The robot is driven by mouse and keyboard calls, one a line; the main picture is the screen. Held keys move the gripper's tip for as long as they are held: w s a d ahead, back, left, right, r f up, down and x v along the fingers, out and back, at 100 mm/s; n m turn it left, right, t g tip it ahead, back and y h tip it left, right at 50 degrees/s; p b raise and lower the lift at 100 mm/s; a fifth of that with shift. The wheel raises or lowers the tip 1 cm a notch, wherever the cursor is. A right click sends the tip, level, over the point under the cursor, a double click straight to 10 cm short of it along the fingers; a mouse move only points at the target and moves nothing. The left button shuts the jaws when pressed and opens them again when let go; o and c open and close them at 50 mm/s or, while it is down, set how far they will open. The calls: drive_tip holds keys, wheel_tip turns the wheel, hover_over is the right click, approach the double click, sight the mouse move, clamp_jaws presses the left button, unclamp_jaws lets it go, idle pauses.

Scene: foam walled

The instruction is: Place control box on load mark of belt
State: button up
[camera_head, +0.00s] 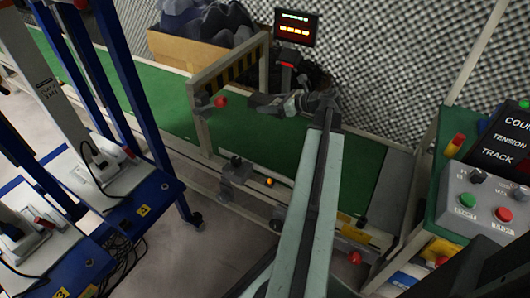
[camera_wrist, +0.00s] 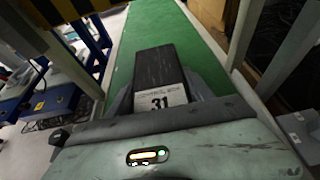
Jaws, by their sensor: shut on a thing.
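A dark, oblong box with a white label reading 31, taken as the control box (camera_wrist: 158,68), is between the grey jaws of my gripper (camera_wrist: 160,92) in the wrist view. My gripper is shut on it. In the head view my gripper (camera_head: 282,104) is over the green belt (camera_head: 355,165), right of a striped arch, and the box is small and dark there. The belt (camera_wrist: 150,20) runs away beyond the box in the wrist view. Whether the box touches the belt is unclear. I cannot make out a load mark; my arm covers part of the belt.
The yellow-and-black striped arch (camera_head: 228,72) spans the belt. A lit display (camera_head: 295,28) stands behind it. A console (camera_head: 485,205) with green and red buttons is at the right. Blue-framed carts (camera_head: 125,195) stand at the left. A carton of dark foam (camera_head: 180,50) is behind the belt.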

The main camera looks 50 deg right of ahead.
sight(266, 135)
drive_tip(key=f, duration=0.2)
drive_tip(key=a+b, duration=0.1)
drive_tip(key=shift+w+f, duration=0.35)
drive_tip(key=shift+f, duration=0.05)
wheel_tip(266, 135, down, 10)
drive_tip(key=b, duration=1)
drive_tip(key=shift+f, duration=0.15)
drive_tip(key=shift+r, duration=0.25)
drive_tip(key=shift+f, duration=0.25)
drive_tip(key=o, duration=1.8)
drive_tip(key=shift+r, duration=0.1)
drive_tip(key=shift+c, duration=0.2)
drive_tip(key=shift+s+d+r, duration=0.1)
drive_tip(key=shift+s+r, duration=0.15)
drive_tip(key=shift+r, duration=0.1)
drive_tip(key=p+v, duration=0.4)
drive_tip(key=v, duration=0.7)
drive_tip(key=shift+s+d+p, duration=0.1)
drive_tip(key=shift+s+p, duration=0.2)
drive_tip(key=shift+p, duration=0.05)
